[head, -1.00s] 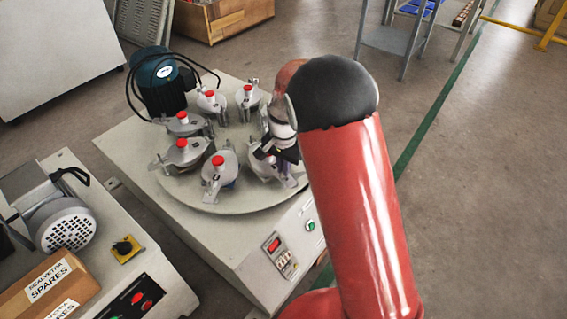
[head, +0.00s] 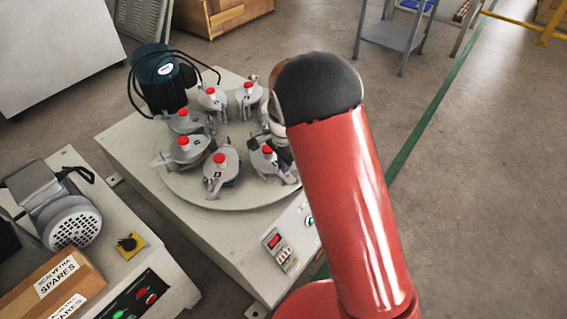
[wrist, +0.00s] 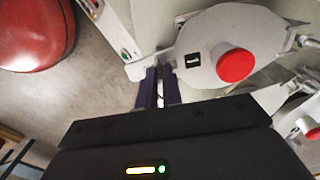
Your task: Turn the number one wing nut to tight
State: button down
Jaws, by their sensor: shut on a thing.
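Several grey lidded jars with red knobs stand in a ring on a round turntable (head: 215,203). The front-right jar (head: 267,158) is beside my arm. In the wrist view its grey lid (wrist: 215,35) has a red knob and a small dark tag, too small to read. My gripper (wrist: 158,75) has two dark purple fingers close together at the end of the clamp bar (wrist: 138,68), at the lid's left edge. It is shut on the wing nut there, which the fingers mostly hide. In the head view my arm hides most of the gripper.
A dark green motor (head: 160,80) with a black cable stands behind the jars. Neighbouring jars (head: 220,172) sit close to the gripped one. A second machine with a cardboard box (head: 55,285) is at left. The floor at right is open.

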jog(key=c, duration=1.6)
grip_release()
jog(key=shift+o, duration=0.2)
notch_tip(320, 180, up, 7)
jog(key=shift+r, duration=0.45)
